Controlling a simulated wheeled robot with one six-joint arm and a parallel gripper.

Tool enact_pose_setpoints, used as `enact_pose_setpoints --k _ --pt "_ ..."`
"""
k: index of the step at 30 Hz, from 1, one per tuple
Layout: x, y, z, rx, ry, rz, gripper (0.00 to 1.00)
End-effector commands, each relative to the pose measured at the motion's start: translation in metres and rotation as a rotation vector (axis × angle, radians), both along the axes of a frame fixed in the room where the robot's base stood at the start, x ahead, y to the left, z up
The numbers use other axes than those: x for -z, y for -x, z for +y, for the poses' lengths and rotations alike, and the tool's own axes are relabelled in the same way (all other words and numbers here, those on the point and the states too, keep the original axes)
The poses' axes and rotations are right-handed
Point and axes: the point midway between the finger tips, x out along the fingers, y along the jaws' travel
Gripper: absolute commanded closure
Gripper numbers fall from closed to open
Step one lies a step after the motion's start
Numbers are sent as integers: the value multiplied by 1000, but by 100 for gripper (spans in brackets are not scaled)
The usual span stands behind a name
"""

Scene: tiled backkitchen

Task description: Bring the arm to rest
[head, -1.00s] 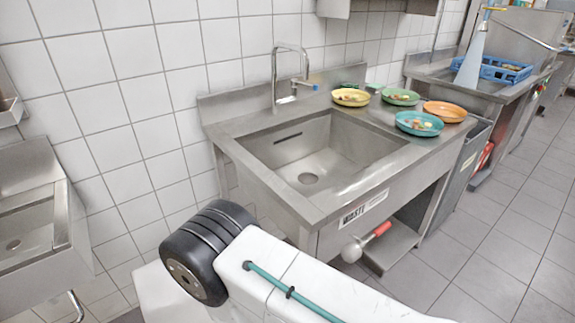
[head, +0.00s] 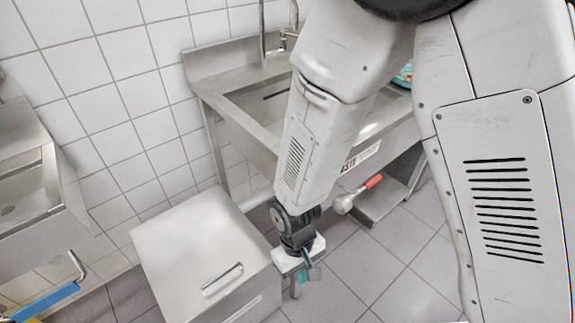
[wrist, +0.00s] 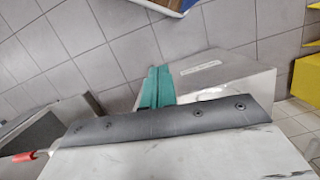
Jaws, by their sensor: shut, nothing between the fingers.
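My gripper (head: 305,272) hangs low in the middle of the head view at the end of my arm, which points down in front of the sink. Its teal fingers (wrist: 157,88) are together and empty in the wrist view. In the head view the fingertips are partly hidden by the wrist. They appear apart from the steel box (head: 180,240), which stands just to their left. The same box shows behind the fingers in the wrist view (wrist: 235,78).
A steel sink unit (head: 215,105) stands against the tiled wall, partly hidden by my arm. A valve with a red handle (head: 373,182) sticks out below it. Another basin (head: 62,200) is at left, above a blue object (head: 48,302). Grey floor (head: 345,265) lies open at right.

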Motion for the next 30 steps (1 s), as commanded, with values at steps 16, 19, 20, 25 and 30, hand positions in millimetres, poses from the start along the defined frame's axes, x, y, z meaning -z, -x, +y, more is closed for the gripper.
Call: enact_pose_setpoints --k 16,19,20,25,30 --pt "-218 11 -128 207 26 68 100" --pt "-248 22 -152 258 20 45 100" --pt "-256 25 -158 274 16 35 100" --pt "-296 45 -192 375 -9 -59 100" --pt "-324 56 -215 475 -51 -205 100"
